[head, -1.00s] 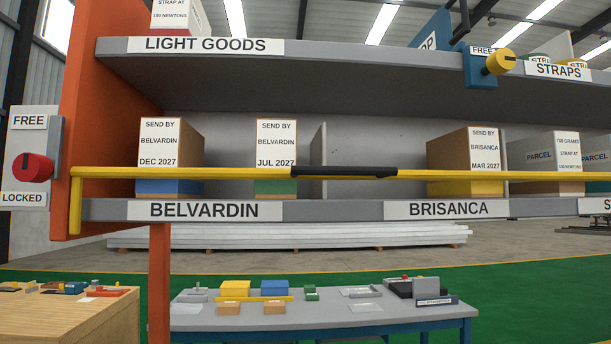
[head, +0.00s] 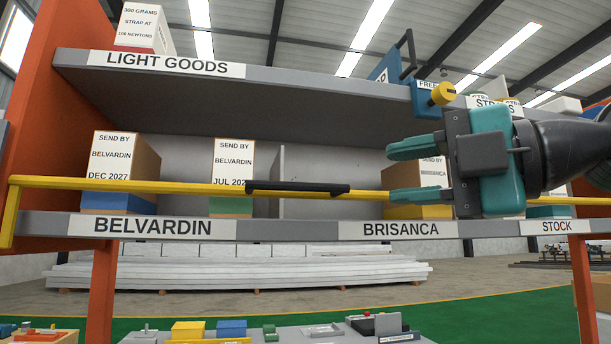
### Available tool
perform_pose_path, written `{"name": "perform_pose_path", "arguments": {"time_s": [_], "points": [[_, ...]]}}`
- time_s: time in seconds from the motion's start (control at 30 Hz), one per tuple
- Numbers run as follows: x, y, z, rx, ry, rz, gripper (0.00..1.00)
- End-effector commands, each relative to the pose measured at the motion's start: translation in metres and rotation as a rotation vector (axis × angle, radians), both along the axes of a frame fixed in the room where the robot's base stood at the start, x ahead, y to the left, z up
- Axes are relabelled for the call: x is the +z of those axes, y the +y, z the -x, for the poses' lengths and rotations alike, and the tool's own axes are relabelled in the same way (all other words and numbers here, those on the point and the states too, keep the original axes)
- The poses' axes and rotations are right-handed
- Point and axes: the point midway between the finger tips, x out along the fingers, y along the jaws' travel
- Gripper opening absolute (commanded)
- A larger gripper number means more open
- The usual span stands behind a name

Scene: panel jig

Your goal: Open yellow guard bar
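The yellow guard bar (head: 130,184) runs level across the front of the lower shelf, in front of the boxes, with a bent end at the far left. A black grip sleeve (head: 297,188) sits around its middle. My gripper (head: 414,171) is at the right of the head view, pointing left. Its two teal fingers are spread apart with nothing between them. It is right of the black sleeve and apart from it. The lower finger overlaps the bar in the picture; I cannot tell whether they touch.
Boxes stand behind the bar: a BELVARDIN DEC 2027 box (head: 118,165), a JUL 2027 box (head: 232,165) and a partly hidden BRISANCA box (head: 400,211). A blue block with a yellow knob (head: 443,94) hangs at the upper shelf (head: 300,95). Space before the sleeve is clear.

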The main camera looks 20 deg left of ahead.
Motion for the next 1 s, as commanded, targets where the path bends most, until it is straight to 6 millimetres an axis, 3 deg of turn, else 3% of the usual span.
{"name": "perform_pose_path", "arguments": {"time_s": [0.3,0.5,0.7,1.0], "points": [[0.004,0.074,-0.016,0.005,0.004,0.004,0.38],[0.003,0.107,-0.025,0.001,0.004,0.003,0.38],[0.001,0.121,-0.029,-0.001,0.001,0.002,0.38],[0.0,0.123,-0.029,-0.002,0.001,0.002,0.38]]}}
